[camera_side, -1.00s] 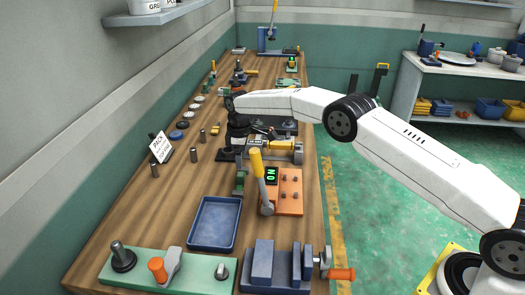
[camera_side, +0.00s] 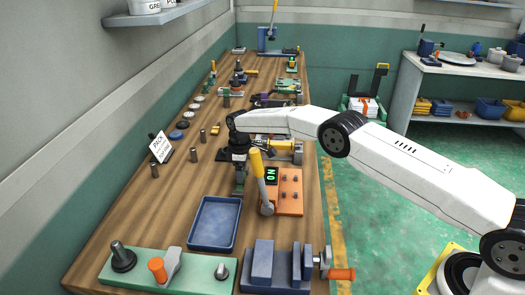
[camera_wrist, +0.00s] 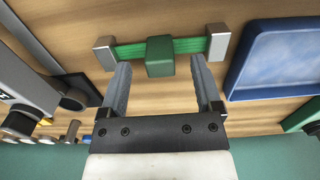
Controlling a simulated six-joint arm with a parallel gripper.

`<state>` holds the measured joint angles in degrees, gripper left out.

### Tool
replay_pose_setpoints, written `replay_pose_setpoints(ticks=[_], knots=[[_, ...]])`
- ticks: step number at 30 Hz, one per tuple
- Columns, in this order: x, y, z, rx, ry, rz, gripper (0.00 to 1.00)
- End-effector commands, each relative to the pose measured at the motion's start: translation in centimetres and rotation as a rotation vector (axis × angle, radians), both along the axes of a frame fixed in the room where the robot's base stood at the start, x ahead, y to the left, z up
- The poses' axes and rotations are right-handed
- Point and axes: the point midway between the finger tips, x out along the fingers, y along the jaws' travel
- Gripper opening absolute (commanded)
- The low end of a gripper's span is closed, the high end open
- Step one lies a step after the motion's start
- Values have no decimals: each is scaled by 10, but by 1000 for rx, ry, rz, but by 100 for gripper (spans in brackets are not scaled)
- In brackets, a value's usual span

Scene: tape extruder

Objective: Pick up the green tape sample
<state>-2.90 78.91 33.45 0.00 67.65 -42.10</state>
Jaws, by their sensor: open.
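The green tape sample (camera_wrist: 160,56) shows in the wrist view as a ribbed green strip with a green block at its middle and a grey block at each end. My gripper (camera_wrist: 160,72) is open and empty, its two grey fingers reaching toward the strip on either side of the green block. I cannot tell whether the fingertips are level with the block. In the side view my gripper (camera_side: 239,182) points down over the wooden bench, just behind the blue tray, and mostly hides the sample.
The blue tray (camera_side: 236,248) lies in front of my gripper. A "PACK" sign (camera_side: 160,146) and metal posts stand left. A vise (camera_side: 264,262) stands at the front.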

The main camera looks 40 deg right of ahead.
Motion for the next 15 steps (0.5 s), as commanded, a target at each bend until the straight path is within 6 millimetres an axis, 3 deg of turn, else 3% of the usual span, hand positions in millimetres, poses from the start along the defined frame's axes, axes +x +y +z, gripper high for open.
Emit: replay_pose_setpoints(ticks=[6, 15], knots=[[0, 0, -18, -1, 1, 0, 82], [0, 0, -20, -1, -1, -1, 82]])
